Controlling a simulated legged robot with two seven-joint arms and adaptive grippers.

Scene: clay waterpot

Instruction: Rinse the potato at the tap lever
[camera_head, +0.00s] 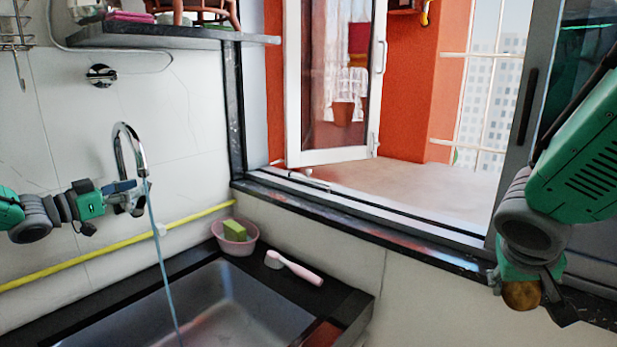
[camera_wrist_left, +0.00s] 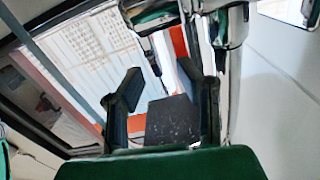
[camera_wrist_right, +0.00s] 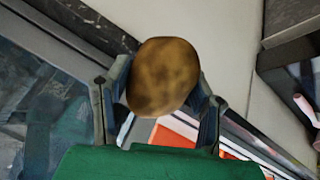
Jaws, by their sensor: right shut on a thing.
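The brown potato (camera_head: 521,295) is gripped between the fingers of my right gripper (camera_head: 530,290) at the far right, in front of the window ledge; it also shows large in the right wrist view (camera_wrist_right: 163,75). The chrome tap (camera_head: 136,150) is on the tiled wall at the left, and a blue stream of water (camera_head: 163,260) falls from its spout into the sink. My left gripper (camera_head: 126,190) is beside the tap's lower body. Its fingers are apart in the left wrist view (camera_wrist_left: 160,75), close to chrome tap parts. The lever is hard to make out behind it.
The steel sink (camera_head: 235,305) has a dark rim. A pink bowl with a green sponge (camera_head: 235,231) and a pink-handled brush (camera_head: 292,267) stand on the rim. A yellow pipe (camera_head: 100,251) crosses the wall. A shelf (camera_head: 150,38) overhangs the tap. An open window (camera_head: 335,157) is behind.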

